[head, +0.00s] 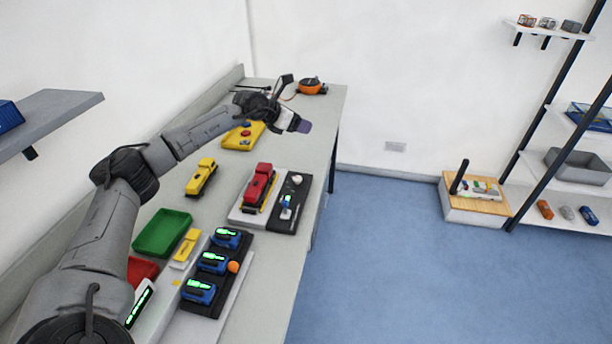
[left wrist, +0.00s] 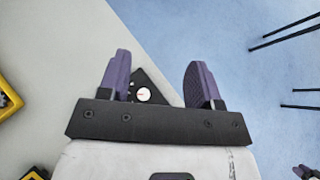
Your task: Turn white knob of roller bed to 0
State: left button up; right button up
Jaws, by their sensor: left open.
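The white knob (head: 297,180) sits at the far end of a black panel (head: 282,218), right of a red and yellow model locomotive (head: 260,188) on a pale base. In the left wrist view the white knob (left wrist: 143,94) shows a small red mark. It lies beside the inner side of the left-hand finger. My left gripper (head: 300,126) is open and empty, above the bench and beyond the knob in the head view. Its purple fingers (left wrist: 158,62) stand wide apart in the wrist view. The knob's scale is too small to read.
A yellow locomotive (head: 201,178), a green tray (head: 162,233) and several blue devices (head: 212,262) lie on the grey bench (head: 322,110). Blue floor (head: 400,250) is open to the right.

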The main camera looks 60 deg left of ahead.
aim_at(297, 178)
pick_arm(q)
jog(key=s+f+m+g, duration=0.2)
jog(key=s+f+g, duration=0.4)
jog(key=s+g, duration=0.1)
jog(key=b+x, duration=0.2)
jog(key=x, duration=1)
jog(key=shift+f, duration=0.15)
jog(key=shift+w+f+b, duration=0.35)
jog(key=shift+f, duration=0.3)
jog(key=c, duration=0.9)
jog(key=shift+r, duration=0.1)
